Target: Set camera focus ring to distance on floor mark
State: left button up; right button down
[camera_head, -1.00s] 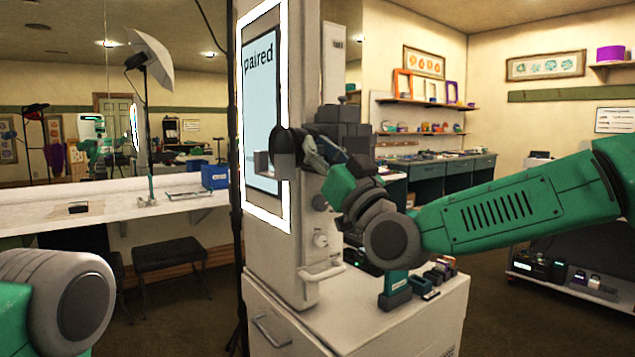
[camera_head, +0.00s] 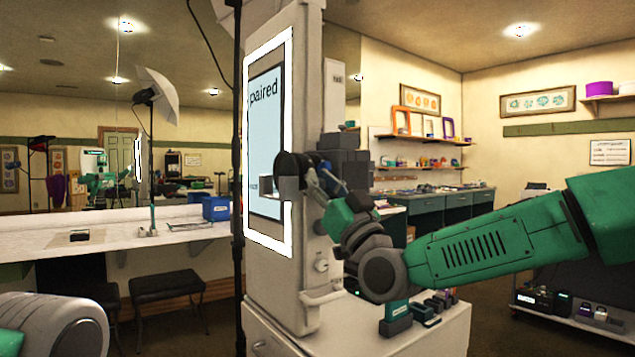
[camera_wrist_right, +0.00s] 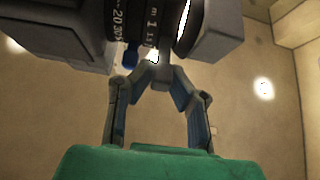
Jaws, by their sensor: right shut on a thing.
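The dark grey camera (camera_head: 345,155) sits at the side of the white booth column, its lens (camera_head: 290,168) pointing left past the lit screen. In the right wrist view the black focus ring (camera_wrist_right: 140,22) shows white distance figures, among them 20, 30, m, 1 and 1.5. A small grey tab (camera_wrist_right: 166,77) hangs below the ring. My right gripper (camera_wrist_right: 158,80) is below the lens with its fingertips closed on this tab. In the head view the right gripper (camera_head: 322,185) is dark and partly merges with the lens. No floor mark is visible. My left gripper is out of view.
The lit screen reading "paired" (camera_head: 265,140) stands close left of the lens. Below, a white cabinet top (camera_head: 440,335) carries several small boxes and a green device (camera_head: 396,318). A mirror counter (camera_head: 110,238) with a blue bin (camera_head: 216,208) lies at left.

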jog(key=shift+a+f, duration=0.1)
jog(key=shift+f, duration=0.35)
jog(key=c, duration=1.5)
grip_release()
jog(key=shift+s, duration=0.1)
jog(key=shift+c, duration=0.2)
jog(key=shift+d+r, duration=0.25)
jog(key=shift+d, duration=0.05)
jog(key=shift+f, duration=0.1)
jog(key=v, duration=1.2)
jog(key=shift+d, duration=0.1)
